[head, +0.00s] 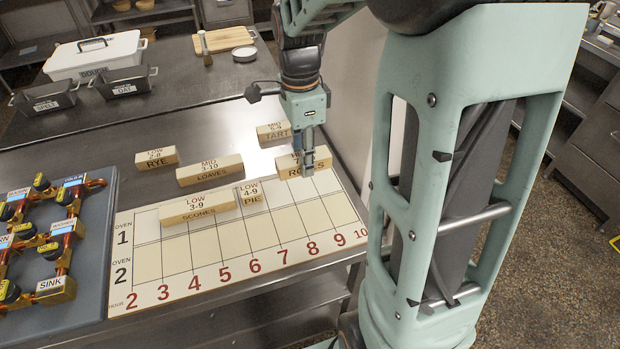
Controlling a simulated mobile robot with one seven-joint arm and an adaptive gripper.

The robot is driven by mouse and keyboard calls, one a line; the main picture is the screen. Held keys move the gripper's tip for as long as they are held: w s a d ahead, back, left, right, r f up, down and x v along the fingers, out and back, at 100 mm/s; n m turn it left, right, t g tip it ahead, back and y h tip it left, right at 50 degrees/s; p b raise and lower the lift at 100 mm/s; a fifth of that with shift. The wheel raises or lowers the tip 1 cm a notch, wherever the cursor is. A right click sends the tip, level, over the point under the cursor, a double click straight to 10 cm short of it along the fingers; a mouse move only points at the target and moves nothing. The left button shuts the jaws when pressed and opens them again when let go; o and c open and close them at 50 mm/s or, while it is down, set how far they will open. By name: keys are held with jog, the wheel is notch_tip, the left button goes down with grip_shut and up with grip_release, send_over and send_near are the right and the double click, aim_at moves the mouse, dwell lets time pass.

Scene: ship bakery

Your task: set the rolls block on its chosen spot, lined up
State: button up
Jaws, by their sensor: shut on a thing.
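The rolls block (288,172) is a pale wooden block, its label partly hidden behind a finger. My gripper (308,165) points down and is shut on it. The block is at the far right edge of the white schedule board (147,300), above the columns near 8 and 9; I cannot tell whether it touches the surface. The board has rows for oven 1 and oven 2 and red hour numbers 2 to 10. The scones block (198,212) and the pie block (251,197) lie side by side in the oven 1 row.
The rye block (156,160), loaves block (210,175) and tart block (272,133) lie behind the grid. A blue-grey panel with brass valves (62,262) stands at the left. The oven 2 row is clear. Dark tins (124,88) and a white lidded box (95,58) are farther back.

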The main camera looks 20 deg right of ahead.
jog(key=s+d, duration=0.2)
jog(key=s, duration=0.6)
jog(key=w+f, duration=0.1)
jog(key=w, duration=0.2)
jog(key=w+d+f, duration=0.1)
jog(key=w, duration=0.2)
jog(key=w+f, duration=0.1)
jog(key=w, duration=0.1)
jog(key=shift+w+d+f, duration=0.2)
jog(key=shift+w+d, duration=0.2)
send_over(313, 183)
jog(key=f, duration=0.3)
jog(key=f+p, duration=0.1)
jog(key=f, duration=0.1)
jog(key=shift+s+f, duration=0.1)
jog(key=shift+s, duration=0.2)
jog(key=shift+w+d+f, duration=0.1)
jog(key=shift+w+f, duration=0.25)
jog(key=shift+f, duration=1.6)
jog(key=shift+f, duration=0.1)
jog(key=shift+f, duration=0.2)
jog(key=o, duration=1.2)
jog(key=shift+r, duration=0.1)
